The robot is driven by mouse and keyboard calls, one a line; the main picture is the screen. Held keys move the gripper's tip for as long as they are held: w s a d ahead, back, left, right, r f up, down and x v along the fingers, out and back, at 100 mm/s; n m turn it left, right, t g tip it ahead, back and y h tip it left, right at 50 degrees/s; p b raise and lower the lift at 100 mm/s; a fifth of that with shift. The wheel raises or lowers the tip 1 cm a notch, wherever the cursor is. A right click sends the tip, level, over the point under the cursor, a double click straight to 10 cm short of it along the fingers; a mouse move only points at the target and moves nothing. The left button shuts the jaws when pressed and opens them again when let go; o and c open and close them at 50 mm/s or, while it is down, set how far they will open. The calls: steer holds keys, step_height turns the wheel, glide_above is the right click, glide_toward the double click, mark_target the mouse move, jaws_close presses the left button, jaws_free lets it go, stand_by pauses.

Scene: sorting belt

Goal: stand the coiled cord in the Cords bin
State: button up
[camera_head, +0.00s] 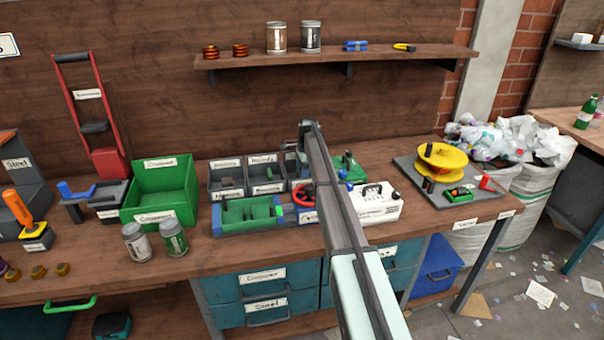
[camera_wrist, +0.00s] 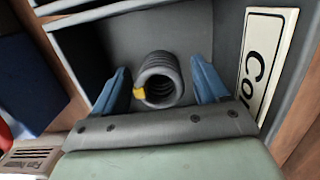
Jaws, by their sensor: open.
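The coiled cord (camera_wrist: 166,66) is a dark grey coil with a small yellow band, seen in the wrist view. It is in a grey bin (camera_wrist: 190,18) whose white label (camera_wrist: 265,65) reads "Co", the rest being cut off. The coil's open end faces the camera; I cannot tell exactly how it rests. My gripper (camera_wrist: 160,72) is open, with one blue finger on each side of the coil and apparent gaps between. In the head view my arm covers the gripper and most of this bin; the cord cannot be made out there.
Left of my arm stand grey labelled bins (camera_head: 240,163), a green crate (camera_head: 165,172) and a green partitioned tray (camera_head: 226,228). A white box (camera_head: 382,211) stands close on the right. A grey board with a yellow spool (camera_head: 440,160) lies farther right. Two cans (camera_head: 136,243) stand in front.

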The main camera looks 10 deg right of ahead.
steer(key=shift+r, duration=0.1)
step_height(320, 180, up, 12)
steer(key=d, duration=0.1)
steer(key=shift+d, duration=0.25)
